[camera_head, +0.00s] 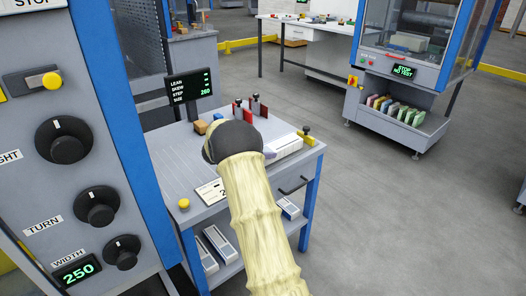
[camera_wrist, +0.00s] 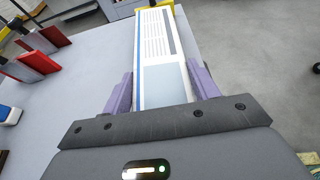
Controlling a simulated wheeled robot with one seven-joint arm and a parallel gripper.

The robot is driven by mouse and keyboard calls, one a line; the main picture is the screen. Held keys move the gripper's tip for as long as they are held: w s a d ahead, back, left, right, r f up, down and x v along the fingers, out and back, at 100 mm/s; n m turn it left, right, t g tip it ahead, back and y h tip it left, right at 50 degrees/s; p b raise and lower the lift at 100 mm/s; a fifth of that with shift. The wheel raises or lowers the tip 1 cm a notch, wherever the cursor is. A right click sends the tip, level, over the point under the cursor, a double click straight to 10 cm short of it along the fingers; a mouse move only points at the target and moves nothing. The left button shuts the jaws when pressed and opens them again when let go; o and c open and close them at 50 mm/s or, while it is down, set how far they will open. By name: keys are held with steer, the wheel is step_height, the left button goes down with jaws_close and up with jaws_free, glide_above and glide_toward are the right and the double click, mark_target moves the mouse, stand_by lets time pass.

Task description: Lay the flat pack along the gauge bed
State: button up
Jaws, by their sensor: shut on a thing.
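The flat pack (camera_wrist: 158,45) is a long white block with a blue edge stripe and printed lines. My gripper (camera_wrist: 163,88) is shut on it, with one purple finger against each long side. In the head view the pack (camera_head: 287,147) shows at the right side of the grey gauge bench (camera_head: 182,165), beyond my dark wrist, which hides its near end. Its far end is close to a yellow piece (camera_head: 306,131). I cannot tell whether the pack touches the surface under it. The gauge bed itself is not clearly distinguishable from the bench top.
Red and dark upright blocks (camera_head: 254,106) stand at the bench's back; they are left of the pack in the wrist view (camera_wrist: 40,58). A display (camera_head: 190,86) reads SIZE 260. A control panel (camera_head: 60,190) stands at left. Open floor (camera_head: 400,220) lies to the right.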

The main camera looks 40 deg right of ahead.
steer(key=shift+f+b, duration=0.45)
steer(key=shift+b, duration=0.1)
steer(key=o, duration=1.4)
steer(key=shift+c, duration=0.2)
steer(key=shift+a, duration=0.1)
steer(key=p+v, duration=0.1)
steer(key=v, duration=1)
steer(key=shift+a+r, duration=0.2)
steer(key=shift+a, duration=0.15)
